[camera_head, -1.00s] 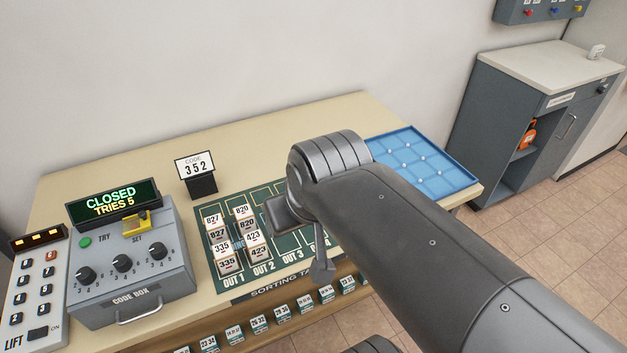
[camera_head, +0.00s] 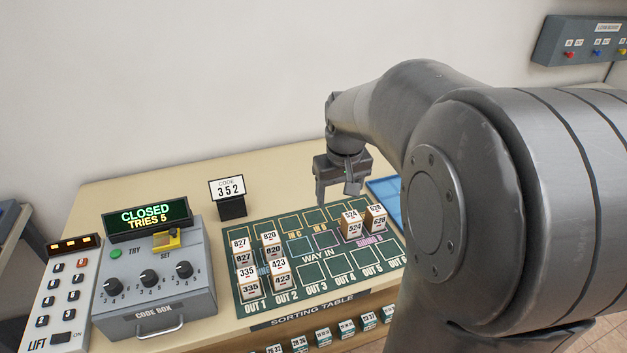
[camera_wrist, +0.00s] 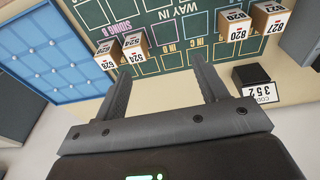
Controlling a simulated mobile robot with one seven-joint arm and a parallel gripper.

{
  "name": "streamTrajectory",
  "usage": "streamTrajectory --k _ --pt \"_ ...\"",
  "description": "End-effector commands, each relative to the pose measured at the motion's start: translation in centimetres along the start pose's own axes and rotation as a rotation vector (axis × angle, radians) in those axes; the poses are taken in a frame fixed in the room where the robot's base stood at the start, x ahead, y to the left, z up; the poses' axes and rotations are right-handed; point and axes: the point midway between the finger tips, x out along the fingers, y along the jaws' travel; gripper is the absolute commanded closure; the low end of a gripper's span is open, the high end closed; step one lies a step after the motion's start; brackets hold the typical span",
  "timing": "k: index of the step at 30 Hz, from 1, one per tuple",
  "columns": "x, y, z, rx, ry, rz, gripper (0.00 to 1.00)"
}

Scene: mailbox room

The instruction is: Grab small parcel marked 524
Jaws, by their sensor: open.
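The small parcel marked 524 (camera_head: 351,224) is a brown box with white number labels. It stands on the green sorting mat (camera_head: 314,288) near the Siding B marking, just left of a similar parcel marked 528 or 628 (camera_head: 375,218). In the wrist view parcel 524 (camera_wrist: 135,46) appears upside down, ahead of the left finger and apart from it. My gripper (camera_head: 338,202) is open and empty, above the back part of the table, to the left of and behind parcel 524. In the wrist view both fingers (camera_wrist: 160,85) are spread with nothing between them.
Parcels 827 (camera_head: 242,254), 820 (camera_head: 271,246), 335 (camera_head: 248,284) and 423 (camera_head: 281,274) stand at the mat's left. The code card 352 (camera_head: 229,195) stands behind them. The code box (camera_head: 155,262) is at left. A blue tray (camera_wrist: 40,55) lies beyond parcel 528.

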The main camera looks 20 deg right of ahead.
Motion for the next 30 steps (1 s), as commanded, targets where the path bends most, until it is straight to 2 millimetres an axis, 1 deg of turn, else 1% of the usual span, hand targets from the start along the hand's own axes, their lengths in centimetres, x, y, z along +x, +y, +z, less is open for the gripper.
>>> streamTrajectory --k 1,6,9,12,17,25,27,30 --pt "1.3 1.1 -0.9 0.005 -0.027 -0.003 0.34" --pt "5.1 4.1 -3.4 0.003 -0.094 -0.014 0.34" --pt "7.1 5.6 -4.2 0.002 -0.126 -0.021 0.34" --pt "8.5 6.6 -4.8 0.001 -0.146 -0.026 0.34" --pt "9.8 7.3 -5.1 -0.001 -0.161 -0.031 0.34" --pt "13.8 7.2 -4.4 -0.001 -0.163 -0.031 0.34" --pt "14.5 7.1 -4.3 -0.001 -0.163 -0.031 0.34" --pt "15.1 7.1 -4.2 -0.001 -0.161 -0.031 0.34"
